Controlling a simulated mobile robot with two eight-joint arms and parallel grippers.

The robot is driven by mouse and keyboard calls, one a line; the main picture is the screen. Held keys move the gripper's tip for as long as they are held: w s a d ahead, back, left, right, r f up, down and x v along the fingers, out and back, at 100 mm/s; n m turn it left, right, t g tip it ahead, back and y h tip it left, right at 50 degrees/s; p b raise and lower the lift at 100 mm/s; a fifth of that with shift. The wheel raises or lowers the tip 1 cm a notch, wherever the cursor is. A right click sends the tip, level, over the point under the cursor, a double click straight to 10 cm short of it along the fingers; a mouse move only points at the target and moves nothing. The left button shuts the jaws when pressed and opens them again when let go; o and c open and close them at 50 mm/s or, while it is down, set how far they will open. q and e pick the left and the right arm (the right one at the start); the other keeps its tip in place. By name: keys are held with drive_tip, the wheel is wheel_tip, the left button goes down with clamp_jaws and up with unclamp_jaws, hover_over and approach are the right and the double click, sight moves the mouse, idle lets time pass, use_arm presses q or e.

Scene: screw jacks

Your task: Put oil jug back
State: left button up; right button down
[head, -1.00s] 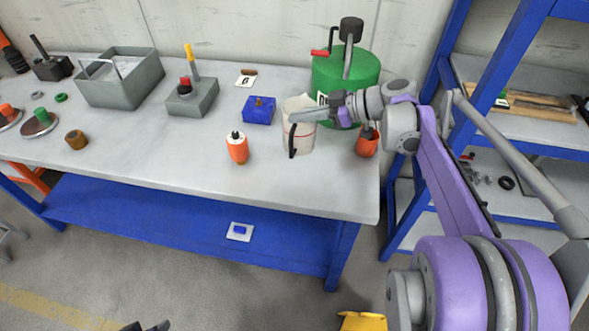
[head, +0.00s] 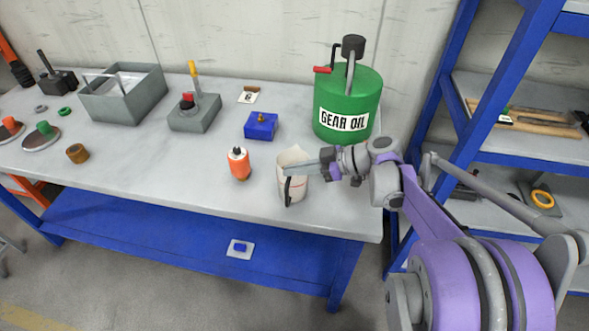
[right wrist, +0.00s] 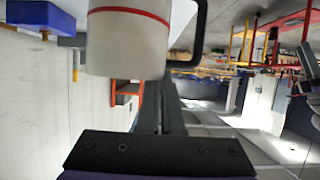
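The oil jug (head: 292,180) is a whitish beaker with a red line and a dark handle. It looks upright over the front right part of the workbench; I cannot tell whether its base touches the top. My right gripper (head: 305,166) reaches in from the right, its fingers together at the jug's upper wall. In the right wrist view the jug (right wrist: 128,45) fills the upper middle, with the dark fingers (right wrist: 170,112) close against it. A green gear oil can (head: 347,100) stands behind. My left gripper is not in view.
An orange bottle (head: 239,164) stands left of the jug on the workbench (head: 190,165). A blue block (head: 261,127), a grey box with a yellow lever (head: 194,112) and a grey tray (head: 122,97) sit farther back. A blue shelf rack (head: 470,130) stands at the right.

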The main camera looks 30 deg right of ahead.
drive_tip(key=shift+f, duration=0.15)
drive_tip(key=c, duration=1.1)
unclamp_jaws()
